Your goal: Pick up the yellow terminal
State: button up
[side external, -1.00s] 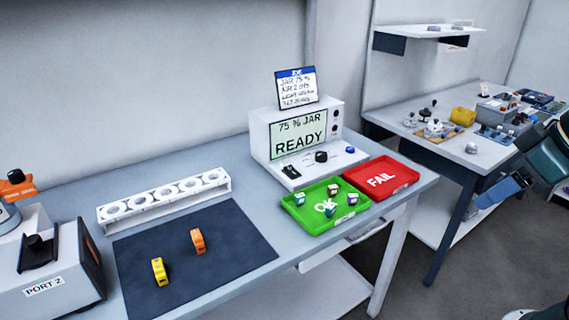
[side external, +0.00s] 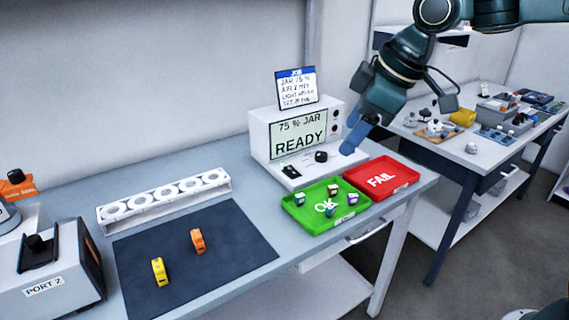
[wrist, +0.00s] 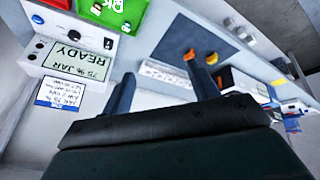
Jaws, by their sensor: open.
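The yellow terminal (side external: 160,271) stands on the dark mat (side external: 225,262), left of and nearer the camera than an orange terminal (side external: 198,241). In the wrist view, the yellow terminal (wrist: 211,58) shows small beyond the fingers, with the orange one (wrist: 189,54) beside it. My gripper (side external: 352,142) is above the bench, in front of the tester's right end and well away from both terminals. In the wrist view my gripper (wrist: 160,82) has its fingers wide apart with nothing between them.
A white tester reading "75 % JAR READY" (side external: 298,133) stands at the back. The green OK tray (side external: 310,219) holds several small blocks. The red FAIL tray (side external: 400,171) looks empty. A white rack with holes (side external: 165,200) lies behind the mat. The PORT 2 box (side external: 45,270) stands left.

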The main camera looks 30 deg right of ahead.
jog(key=w+a+f+n+y, duration=0.1)
jog(key=w+a+f+n, duration=0.2)
jog(key=w+a, duration=0.35)
jog(key=w+a+f+n, duration=0.2)
jog(key=w+a+f, duration=0.15)
jog(key=a, duration=0.55)
jog(key=w+a+f+n, duration=0.1)
jog(key=a+f+n, duration=0.1)
jog(key=a+f, duration=0.2)
jog(key=w+a+f+n+g, duration=0.1)
jog(key=a+f+n, duration=0.2)
jog(key=a, duration=0.7)
notch_tip(320, 180, down, 2)
jog(key=shift+w+f+y, duration=0.25)
jog(key=shift+w+y, duration=0.05)
jog(key=shift+w, duration=0.1)
jog(key=shift+f, duration=0.1)
send_over(160, 266)
jog(key=s+d, duration=0.1)
jog(key=shift+s+d+f, duration=0.1)
jog(key=shift+f, duration=1.85)
jog(key=shift+s+d+f, duration=0.1)
jog(key=shift+f, duration=1.8)
jog(key=shift+x, duration=2.6)
jog(key=shift+s+d, duration=0.1)
jog(key=shift+s, duration=0.05)
jog(key=shift+c, duration=0.2)
